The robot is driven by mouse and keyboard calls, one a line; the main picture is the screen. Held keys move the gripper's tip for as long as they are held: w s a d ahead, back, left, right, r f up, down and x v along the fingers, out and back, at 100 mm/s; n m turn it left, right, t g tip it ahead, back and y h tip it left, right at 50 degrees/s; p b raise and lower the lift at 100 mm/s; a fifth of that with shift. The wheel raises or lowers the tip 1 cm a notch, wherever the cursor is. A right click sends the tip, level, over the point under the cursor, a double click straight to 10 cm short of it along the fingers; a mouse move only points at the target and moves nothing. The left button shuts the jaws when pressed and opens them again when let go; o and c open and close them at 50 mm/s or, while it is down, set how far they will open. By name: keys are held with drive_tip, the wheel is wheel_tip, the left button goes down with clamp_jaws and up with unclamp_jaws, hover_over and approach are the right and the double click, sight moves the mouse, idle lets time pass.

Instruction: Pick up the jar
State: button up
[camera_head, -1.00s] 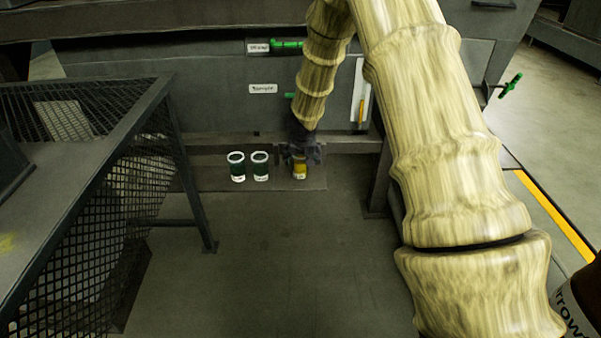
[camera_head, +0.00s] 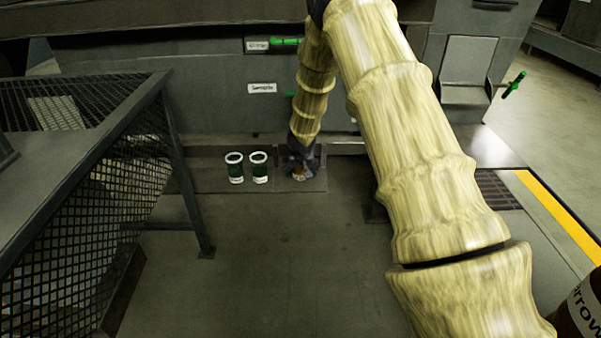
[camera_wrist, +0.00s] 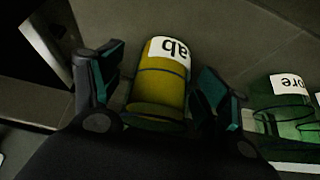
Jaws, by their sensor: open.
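A yellow jar with a white label that reads "ab" upside down (camera_wrist: 160,85) lies between the two open fingers of my gripper (camera_wrist: 158,90) in the wrist view. Gaps show between the jar and the fingers. In the head view my gripper (camera_head: 301,164) is low over the floor plate and hides most of the yellow jar (camera_head: 299,175). Two green jars with white rims, a left one (camera_head: 235,168) and a right one (camera_head: 259,167), stand to the left of my gripper. One green jar (camera_wrist: 280,108) shows at the right in the wrist view.
The jars stand on a dark floor plate (camera_head: 205,182) before a grey machine wall with a "Sample" label (camera_head: 262,88). A mesh-sided metal frame (camera_head: 85,200) stands at the left. The floor (camera_head: 290,270) in front is clear.

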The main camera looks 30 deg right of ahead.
drive_tip(key=shift+f, duration=0.15)
drive_tip(key=c, duration=1.2)
